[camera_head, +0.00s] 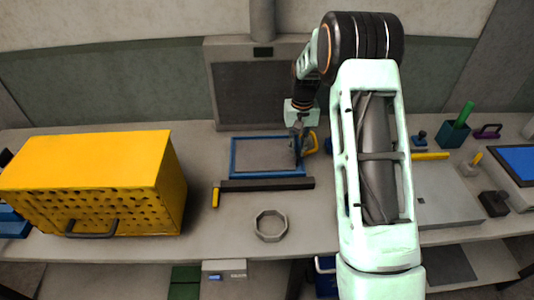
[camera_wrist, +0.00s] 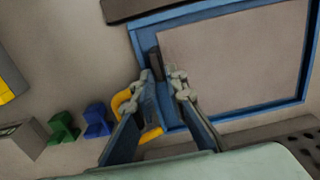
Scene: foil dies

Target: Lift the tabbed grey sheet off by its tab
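The grey sheet (camera_wrist: 235,58) lies flat inside a blue-framed tray (camera_wrist: 260,117); the head view shows the sheet (camera_head: 262,153) in its frame (camera_head: 268,175). A dark tab (camera_wrist: 155,64) stands at the sheet's edge in the wrist view. My gripper (camera_wrist: 163,72) points down over that edge, its fingertips apart around the near end of the tab. A gap shows between the fingers, and I see no firm contact. In the head view my gripper (camera_head: 297,160) is at the tray's right side, and the tab is hidden there.
A yellow handle-like piece (camera_wrist: 125,103) sits close beside the left finger. Blue (camera_wrist: 97,120) and green (camera_wrist: 64,128) blocks are further left. A dark bar (camera_head: 265,184) and a grey ring (camera_head: 270,225) lie in front of the tray. A yellow perforated box (camera_head: 95,180) stands left.

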